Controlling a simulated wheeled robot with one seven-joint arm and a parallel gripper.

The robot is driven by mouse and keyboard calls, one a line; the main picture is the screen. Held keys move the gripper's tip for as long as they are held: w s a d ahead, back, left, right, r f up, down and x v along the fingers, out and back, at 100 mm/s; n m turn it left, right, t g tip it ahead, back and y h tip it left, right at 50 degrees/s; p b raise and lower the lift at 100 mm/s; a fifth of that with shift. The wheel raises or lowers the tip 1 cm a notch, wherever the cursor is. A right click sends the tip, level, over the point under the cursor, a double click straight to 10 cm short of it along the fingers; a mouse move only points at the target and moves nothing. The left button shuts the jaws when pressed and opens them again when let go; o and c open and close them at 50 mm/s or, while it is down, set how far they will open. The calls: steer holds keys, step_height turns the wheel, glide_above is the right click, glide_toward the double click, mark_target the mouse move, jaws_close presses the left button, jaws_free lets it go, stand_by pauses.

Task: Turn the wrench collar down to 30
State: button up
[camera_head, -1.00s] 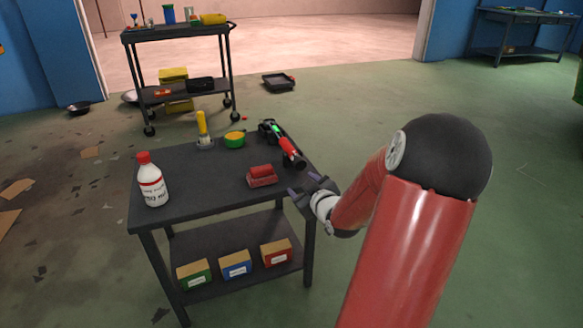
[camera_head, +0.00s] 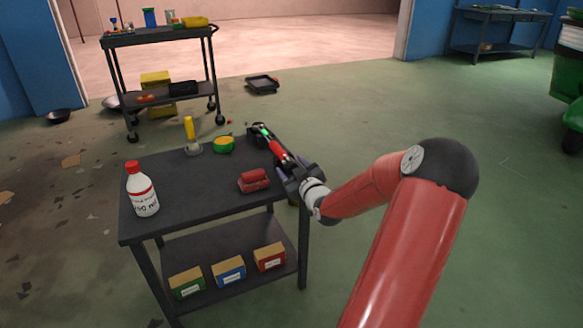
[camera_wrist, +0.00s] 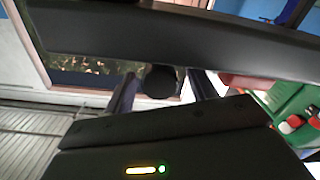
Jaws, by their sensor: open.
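The wrench (camera_head: 277,150), with a red and black body and a green part, lies at the right side of the dark cart top (camera_head: 205,202). My gripper (camera_head: 286,170) is at the near end of the wrench, over the cart's right edge. In the wrist view, the open fingers (camera_wrist: 160,88) stand on either side of a dark round end (camera_wrist: 160,81), which looks like the wrench's end. I cannot tell whether they touch it. The collar and its scale are too small or hidden to read.
A red block-like item (camera_head: 254,180) sits close left of my gripper. A green and yellow round item (camera_head: 223,145), a yellow-handled tool (camera_head: 190,132) and a white bottle (camera_head: 142,190) stand further left. Boxes (camera_head: 229,270) fill part of the lower shelf. Floor right of the cart is clear.

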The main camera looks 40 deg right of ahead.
steer(key=shift+w, duration=0.15)
steer(key=c, duration=1)
steer(key=shift+f+b, duration=0.1)
steer(key=shift+b, duration=0.35)
steer(key=n+b, duration=0.1)
steer(key=b, duration=0.1)
steer(key=n+b, duration=0.2)
steer(key=shift+f, duration=0.25)
steer(key=n+b, duration=0.3)
steer(key=b, duration=0.3)
steer(key=n+b, duration=0.3)
steer(key=shift+a+r, duration=0.1)
steer(key=shift+r, duration=0.05)
steer(key=shift+r+n, duration=0.15)
steer(key=shift+n, duration=1.25)
steer(key=shift+h, duration=0.3)
